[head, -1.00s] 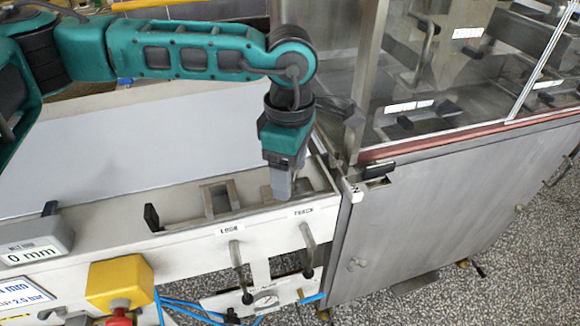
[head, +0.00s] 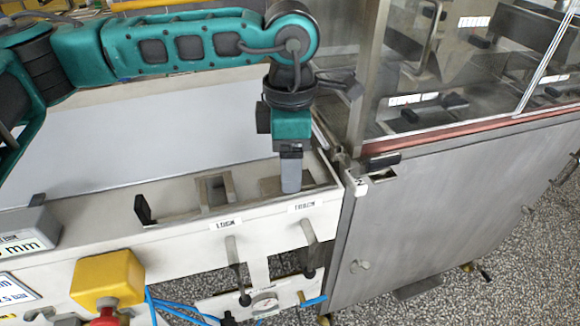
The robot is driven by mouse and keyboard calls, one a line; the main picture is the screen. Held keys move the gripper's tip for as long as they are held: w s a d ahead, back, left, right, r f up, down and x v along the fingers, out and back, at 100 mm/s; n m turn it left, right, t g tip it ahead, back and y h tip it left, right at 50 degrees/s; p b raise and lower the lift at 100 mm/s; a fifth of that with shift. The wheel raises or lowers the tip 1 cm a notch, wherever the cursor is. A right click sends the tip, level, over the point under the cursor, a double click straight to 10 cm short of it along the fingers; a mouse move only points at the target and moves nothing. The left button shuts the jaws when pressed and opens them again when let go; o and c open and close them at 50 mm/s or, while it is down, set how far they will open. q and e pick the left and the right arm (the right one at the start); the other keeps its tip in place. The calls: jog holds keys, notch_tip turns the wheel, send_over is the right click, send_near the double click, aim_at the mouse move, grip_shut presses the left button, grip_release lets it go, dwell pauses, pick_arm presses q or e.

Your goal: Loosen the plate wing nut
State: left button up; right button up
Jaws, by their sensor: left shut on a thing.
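My right gripper is not in view.
A yellow box with a red button (head: 108,280) is at lower left. A steel cabinet (head: 440,220) with clear guarding stands close on the right. A pale belt (head: 140,135) lies behind the trough.

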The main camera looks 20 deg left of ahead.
pick_arm(q)
jog(key=shift+f+n+b, duration=0.1)
jog(key=shift+n+b, duration=0.5)
jog(key=shift+n, duration=0.8)
jog(key=shift+b, duration=0.3)
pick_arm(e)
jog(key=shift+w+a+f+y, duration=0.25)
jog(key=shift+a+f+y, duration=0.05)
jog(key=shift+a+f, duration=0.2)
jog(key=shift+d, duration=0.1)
pick_arm(q)
jog(key=o, duration=1)
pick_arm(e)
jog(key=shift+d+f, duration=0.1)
pick_arm(q)
jog(key=shift+o, duration=0.2)
notch_tip(320, 180, up, 13)
jog(key=shift+p, duration=0.35)
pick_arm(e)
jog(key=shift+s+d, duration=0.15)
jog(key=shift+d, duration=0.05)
